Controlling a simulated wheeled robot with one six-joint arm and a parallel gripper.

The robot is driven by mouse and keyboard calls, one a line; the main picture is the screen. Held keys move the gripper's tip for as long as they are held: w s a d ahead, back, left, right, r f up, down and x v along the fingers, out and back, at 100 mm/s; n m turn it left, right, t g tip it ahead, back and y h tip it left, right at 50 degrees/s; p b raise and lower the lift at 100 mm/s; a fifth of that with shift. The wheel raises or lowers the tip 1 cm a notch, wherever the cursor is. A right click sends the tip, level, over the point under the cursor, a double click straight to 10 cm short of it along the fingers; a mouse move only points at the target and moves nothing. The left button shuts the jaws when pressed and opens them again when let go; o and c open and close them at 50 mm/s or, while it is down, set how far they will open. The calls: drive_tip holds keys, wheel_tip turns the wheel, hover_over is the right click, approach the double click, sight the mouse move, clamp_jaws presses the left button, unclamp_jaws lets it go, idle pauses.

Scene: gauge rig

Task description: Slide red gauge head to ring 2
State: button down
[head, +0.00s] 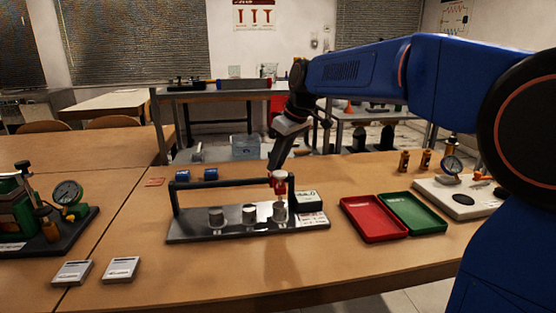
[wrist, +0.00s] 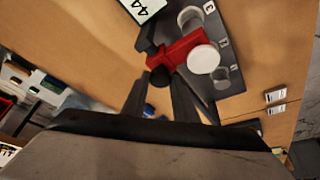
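The red gauge head (head: 279,184) sits on the black rail near the right end of the gauge rig (head: 190,235). It also shows in the wrist view (wrist: 182,46), with a round white face. Three metal cylinders stand in a row on the rig's plate: left (head: 216,216), middle (head: 248,213) and right (head: 280,211). The gauge head is above the right one. My gripper (head: 274,166) comes down at the gauge head from above. In the wrist view its fingertips (wrist: 160,78) are apart, on either side of a dark part by the gauge head. Whether they press on it is unclear.
A readout box (head: 308,200) stands at the rig's right end. A red tray (head: 373,238) and a green tray (head: 440,229) lie to the right. Two blue blocks (head: 211,174) lie behind the rail. Two grey cards (head: 121,270) lie front left. Table in front of the rig is clear.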

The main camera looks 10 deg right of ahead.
drive_tip(key=a, duration=0.9)
drive_tip(key=c, duration=1.4)
unclamp_jaws()
drive_tip(key=shift+c, duration=0.2)
drive_tip(key=shift+r, duration=0.1)
drive_tip(key=v, duration=1.7)
drive_tip(key=shift+r, duration=0.15)
drive_tip(key=shift+s+d, duration=0.1)
drive_tip(key=shift+s, duration=0.05)
